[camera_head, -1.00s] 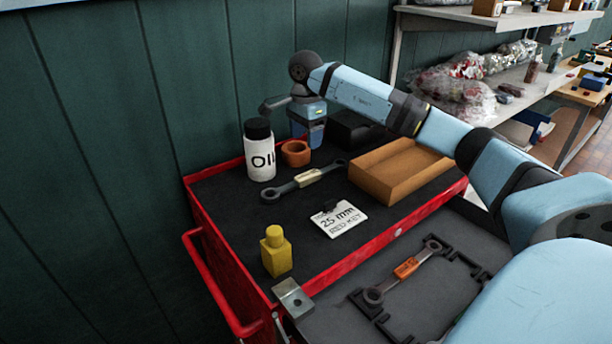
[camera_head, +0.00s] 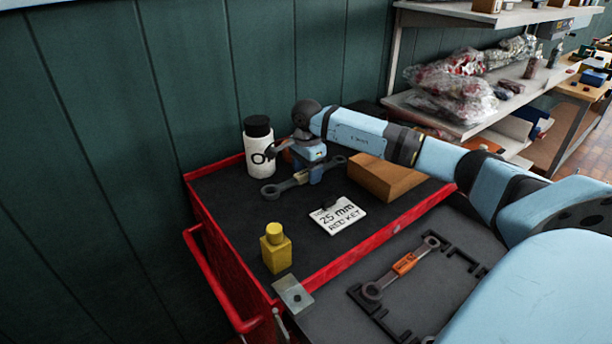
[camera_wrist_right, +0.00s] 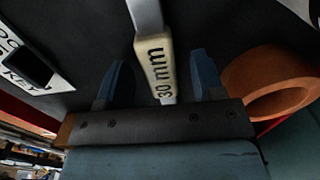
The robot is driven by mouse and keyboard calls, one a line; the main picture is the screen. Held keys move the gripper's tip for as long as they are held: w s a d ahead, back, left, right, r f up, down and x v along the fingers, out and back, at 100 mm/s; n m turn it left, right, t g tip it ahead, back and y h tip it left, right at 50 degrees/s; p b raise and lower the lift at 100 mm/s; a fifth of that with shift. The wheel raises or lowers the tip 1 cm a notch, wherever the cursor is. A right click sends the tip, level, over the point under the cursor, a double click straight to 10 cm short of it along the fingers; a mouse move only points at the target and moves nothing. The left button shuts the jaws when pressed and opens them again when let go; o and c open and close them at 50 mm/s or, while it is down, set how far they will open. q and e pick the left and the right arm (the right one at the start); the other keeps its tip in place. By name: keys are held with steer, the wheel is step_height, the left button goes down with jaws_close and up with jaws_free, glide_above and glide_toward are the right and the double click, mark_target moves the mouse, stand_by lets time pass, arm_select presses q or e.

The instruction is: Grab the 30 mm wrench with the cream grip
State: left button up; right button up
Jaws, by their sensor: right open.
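The wrench with the cream grip lies on the black top of the red cart; its grip (camera_head: 300,177) is partly covered by my right gripper in the head view. In the right wrist view the cream grip (camera_wrist_right: 159,68) reads "30 mm". My right gripper (camera_head: 309,179) is over the wrench's middle, pointing down. In the wrist view its two blue fingers (camera_wrist_right: 160,62) stand apart, one on each side of the grip, with gaps visible on both sides. Whether the fingertips reach the cart top is not clear. My left gripper is not in view.
A white oil bottle (camera_head: 259,150) and an orange-brown ring (camera_wrist_right: 280,84) are close to my right gripper. An orange-grip wrench (camera_head: 404,263) lies on the lower grey surface.

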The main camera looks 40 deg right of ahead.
steer(key=c, duration=1.1)
steer(key=shift+r, duration=0.1)
